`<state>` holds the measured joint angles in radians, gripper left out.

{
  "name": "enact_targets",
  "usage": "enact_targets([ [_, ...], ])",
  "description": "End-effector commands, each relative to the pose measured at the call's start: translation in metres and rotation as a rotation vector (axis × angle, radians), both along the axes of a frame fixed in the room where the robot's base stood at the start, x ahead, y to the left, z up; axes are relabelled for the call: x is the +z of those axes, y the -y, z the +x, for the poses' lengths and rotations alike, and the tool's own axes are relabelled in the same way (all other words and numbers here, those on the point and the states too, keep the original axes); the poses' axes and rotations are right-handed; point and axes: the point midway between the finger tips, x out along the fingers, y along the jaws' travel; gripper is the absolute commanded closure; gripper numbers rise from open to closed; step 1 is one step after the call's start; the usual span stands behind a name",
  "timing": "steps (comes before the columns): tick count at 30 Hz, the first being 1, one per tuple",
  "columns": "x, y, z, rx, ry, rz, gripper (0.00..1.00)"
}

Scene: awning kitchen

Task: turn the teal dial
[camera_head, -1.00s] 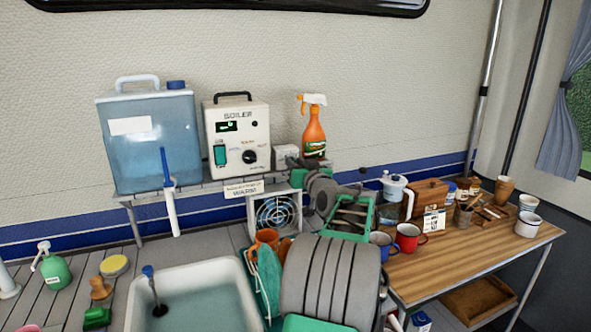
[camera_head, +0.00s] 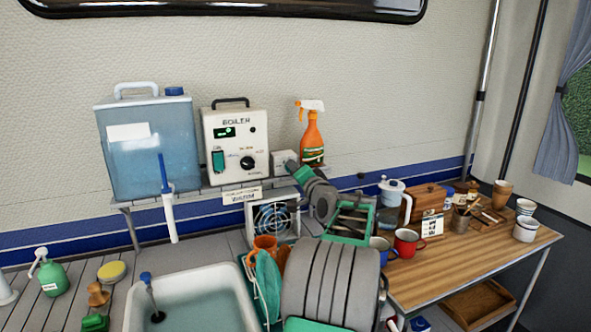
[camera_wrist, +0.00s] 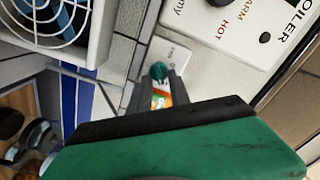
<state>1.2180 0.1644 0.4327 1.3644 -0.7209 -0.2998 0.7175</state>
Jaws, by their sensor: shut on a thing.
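The teal dial (camera_wrist: 159,71) sits on the face of a small pale box (camera_wrist: 170,52) in the wrist view. That box (camera_head: 281,158) stands beside the boiler on the shelf in the head view, where my gripper hides the dial. My gripper (camera_wrist: 159,79) has its two dark fingers on either side of the dial and is shut on it. In the head view my gripper (camera_head: 288,166) reaches the front of the box from the lower right. How far the dial is turned is not clear.
The white boiler (camera_head: 235,145) and blue water tank (camera_head: 150,165) stand left of the box. An orange spray bottle (camera_head: 312,142) stands close behind my gripper. A fan (camera_head: 273,217) is below. Mugs (camera_head: 405,243) stand on the wooden table (camera_head: 460,262) at right.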

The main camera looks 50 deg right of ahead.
Motion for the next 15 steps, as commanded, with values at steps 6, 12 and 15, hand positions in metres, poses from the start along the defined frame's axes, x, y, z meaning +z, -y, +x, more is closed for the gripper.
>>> enact_targets([
  [6, -0.0012, 0.0004, -0.0004, -0.001, 0.034, 0.061, 1.00],
  [12, -0.0016, 0.0006, -0.0004, -0.001, 0.046, 0.080, 1.00],
  [15, -0.0017, 0.0006, -0.0005, -0.001, 0.047, 0.080, 1.00],
])
